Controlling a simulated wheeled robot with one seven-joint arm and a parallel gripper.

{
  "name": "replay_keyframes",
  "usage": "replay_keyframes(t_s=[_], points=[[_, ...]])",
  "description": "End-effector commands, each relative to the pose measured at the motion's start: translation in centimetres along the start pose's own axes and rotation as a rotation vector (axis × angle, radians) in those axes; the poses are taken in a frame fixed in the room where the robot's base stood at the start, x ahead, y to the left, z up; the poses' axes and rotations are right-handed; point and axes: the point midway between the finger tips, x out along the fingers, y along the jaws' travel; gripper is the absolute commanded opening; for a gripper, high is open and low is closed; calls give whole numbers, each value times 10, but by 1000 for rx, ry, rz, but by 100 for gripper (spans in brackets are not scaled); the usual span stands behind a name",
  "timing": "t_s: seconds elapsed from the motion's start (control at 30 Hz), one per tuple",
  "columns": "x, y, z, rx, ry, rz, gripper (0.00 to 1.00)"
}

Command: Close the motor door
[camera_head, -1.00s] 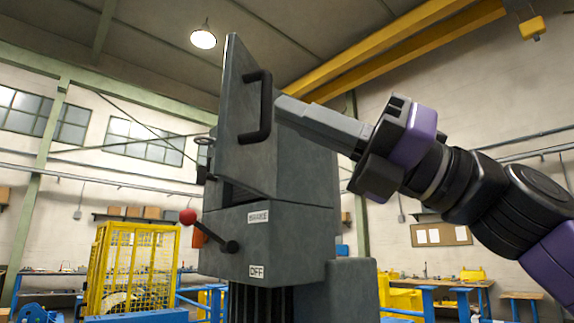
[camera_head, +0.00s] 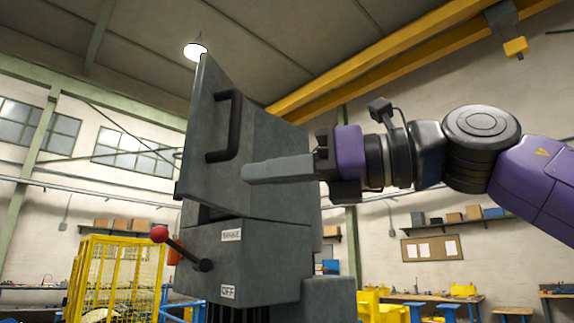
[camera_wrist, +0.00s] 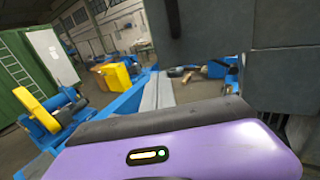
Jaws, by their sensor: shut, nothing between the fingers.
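The motor door (camera_head: 205,120) is a grey panel with a black bar handle (camera_head: 228,125), standing open at an angle on the upper part of the grey motor cabinet (camera_head: 260,240). My gripper (camera_head: 248,172) comes in from the right. Its fingers are shut and empty, with their tips over the door area, below and right of the handle in the picture. Whether the tips touch the door I cannot tell. In the wrist view the grey fingers (camera_wrist: 157,92) point away beside a large dark grey panel (camera_wrist: 205,30), which fills the upper right.
A lever with a red ball (camera_head: 160,233) sticks out left of the cabinet, under the door. A yellow cage (camera_head: 115,280) stands behind left. A yellow overhead beam (camera_head: 390,70) runs above.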

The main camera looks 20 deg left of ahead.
Motion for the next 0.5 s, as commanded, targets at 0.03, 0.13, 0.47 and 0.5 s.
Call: replay_keyframes(t_s=[0.03, 0.13, 0.47, 0.5], points=[[12, 1, 3, 1, 0, 3, 0], [32, 1, 2, 2, 0, 3, 0], [78, 0, 2, 3, -2, 1, 0], [81, 0, 2, 3, -2, 1, 0]])
